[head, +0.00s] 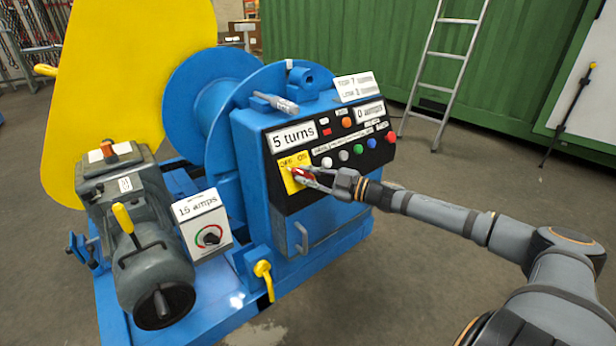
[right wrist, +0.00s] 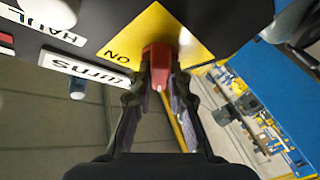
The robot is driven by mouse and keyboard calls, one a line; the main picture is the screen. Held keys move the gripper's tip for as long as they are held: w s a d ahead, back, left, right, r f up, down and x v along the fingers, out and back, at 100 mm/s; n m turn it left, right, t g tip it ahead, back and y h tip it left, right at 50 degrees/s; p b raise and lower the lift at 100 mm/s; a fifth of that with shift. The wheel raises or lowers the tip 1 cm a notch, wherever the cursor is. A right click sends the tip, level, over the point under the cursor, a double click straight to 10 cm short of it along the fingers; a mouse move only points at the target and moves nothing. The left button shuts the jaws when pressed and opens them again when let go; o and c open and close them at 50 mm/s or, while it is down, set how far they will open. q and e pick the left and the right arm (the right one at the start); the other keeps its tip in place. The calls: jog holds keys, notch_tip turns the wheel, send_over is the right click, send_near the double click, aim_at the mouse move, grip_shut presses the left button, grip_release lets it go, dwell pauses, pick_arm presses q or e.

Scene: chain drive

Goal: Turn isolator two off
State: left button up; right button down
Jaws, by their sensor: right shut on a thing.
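A red switch handle (head: 301,174) sits on a yellow plate (head: 285,163) marked OFF and ON, on the front of the blue machine's black panel. No number for this switch is readable. My right gripper (head: 308,176) reaches in from the right and is shut on the red handle. In the right wrist view the red handle (right wrist: 158,52) is between the fingertips, in front of the yellow plate (right wrist: 185,45), with the word ON beside it. The fingers partly hide the handle, so its exact setting is hard to tell. My left gripper is not in view.
Coloured push buttons (head: 358,149) and a "5 turns" display (head: 293,136) are close to my right gripper. A "15 amps" box (head: 203,222) with a dial, a grey motor (head: 150,262) and a yellow lever (head: 263,270) are lower left.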

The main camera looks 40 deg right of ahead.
jog(key=c, duration=1.3)
grip_release()
